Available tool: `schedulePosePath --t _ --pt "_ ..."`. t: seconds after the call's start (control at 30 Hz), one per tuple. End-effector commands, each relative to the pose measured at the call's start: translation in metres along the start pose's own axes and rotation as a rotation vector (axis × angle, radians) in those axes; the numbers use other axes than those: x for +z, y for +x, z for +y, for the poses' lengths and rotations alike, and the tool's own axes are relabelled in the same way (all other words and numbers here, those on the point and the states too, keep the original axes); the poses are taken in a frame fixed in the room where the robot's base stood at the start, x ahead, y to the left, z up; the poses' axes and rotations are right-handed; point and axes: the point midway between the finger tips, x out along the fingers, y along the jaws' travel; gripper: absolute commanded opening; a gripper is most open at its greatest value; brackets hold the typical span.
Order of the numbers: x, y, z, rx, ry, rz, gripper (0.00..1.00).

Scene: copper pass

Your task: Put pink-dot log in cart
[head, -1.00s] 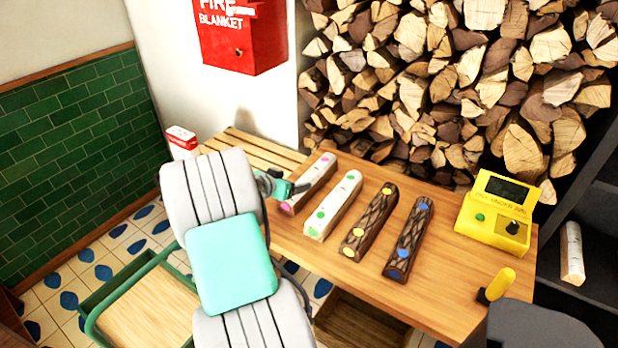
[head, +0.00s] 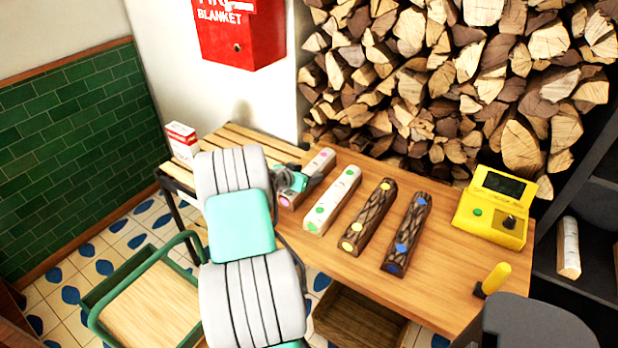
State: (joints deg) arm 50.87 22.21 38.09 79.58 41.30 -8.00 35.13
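The pink-dot log (head: 321,161), pale with pink dots, is the leftmost log in the row on the wooden table. My gripper (head: 313,177) is at the log's middle, with its dark fingers over or against it. It hides part of the log, and I cannot tell whether the fingers are closed on it. The cart (head: 103,327), with a green frame and pale wooden bed, stands on the floor at the lower left. Its bed looks empty; my arm hides its right side.
Right of the pink-dot log lie a pale green-dot log (head: 333,200), a dark yellow-dot log (head: 369,217) and a dark blue-dot log (head: 407,234). A yellow device (head: 490,215) sits at the table's right. A red-and-white box (head: 182,141) stands on the slatted bench (head: 245,140).

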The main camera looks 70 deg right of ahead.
Motion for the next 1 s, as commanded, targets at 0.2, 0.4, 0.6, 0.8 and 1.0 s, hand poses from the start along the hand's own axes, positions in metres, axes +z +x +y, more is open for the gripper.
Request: schedulePosePath --t 0.2,0.4,0.6,0.8,1.0 --pt "0.0 -0.0002 0.0 0.0 0.0 0.0 0.44" --pt "0.0 -0.0002 0.0001 0.0 0.0 0.0 0.28" --pt "0.0001 -0.0003 0.0001 0.0 0.0 0.0 0.12" --pt "0.0001 -0.0003 0.0001 0.0 0.0 0.0 0.0" --pt "0.0001 -0.0003 0.0 0.0 0.0 0.0 0.0"
